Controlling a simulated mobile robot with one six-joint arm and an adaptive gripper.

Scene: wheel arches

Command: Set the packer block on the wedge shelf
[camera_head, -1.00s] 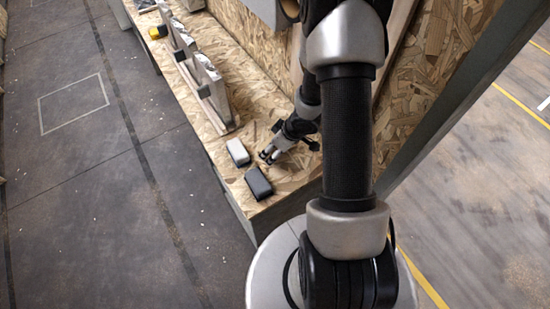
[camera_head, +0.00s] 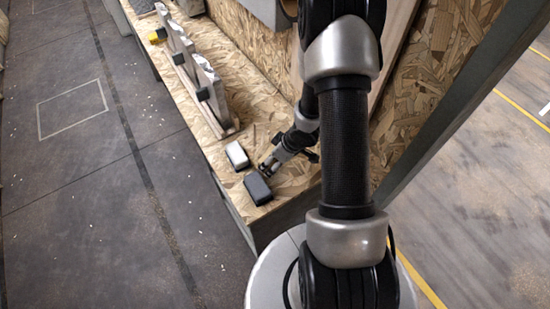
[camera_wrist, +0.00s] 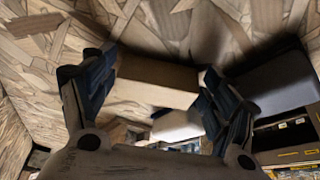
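A plain tan block (camera_wrist: 160,82), which may be the packer block, lies between the fingertips of my gripper (camera_wrist: 158,72) in the wrist view. The fingers stand apart, one at each end of it, with little or no gap. I cannot tell whether they press on it. In the head view my gripper (camera_head: 266,169) is low over the near end of the chipboard shelf (camera_head: 215,145), beside a pale block (camera_head: 237,155) and a dark block (camera_head: 258,188). The tan block cannot be made out there. I cannot tell which surface is the wedge shelf.
The pale block (camera_wrist: 178,125) and dark block (camera_wrist: 275,85) also show close by in the wrist view. Upright pale panels (camera_head: 209,92) with dark pieces stand farther along the shelf, with a yellow item (camera_head: 157,36) beyond. A chipboard wall (camera_head: 440,65) rises right. Floor lies left.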

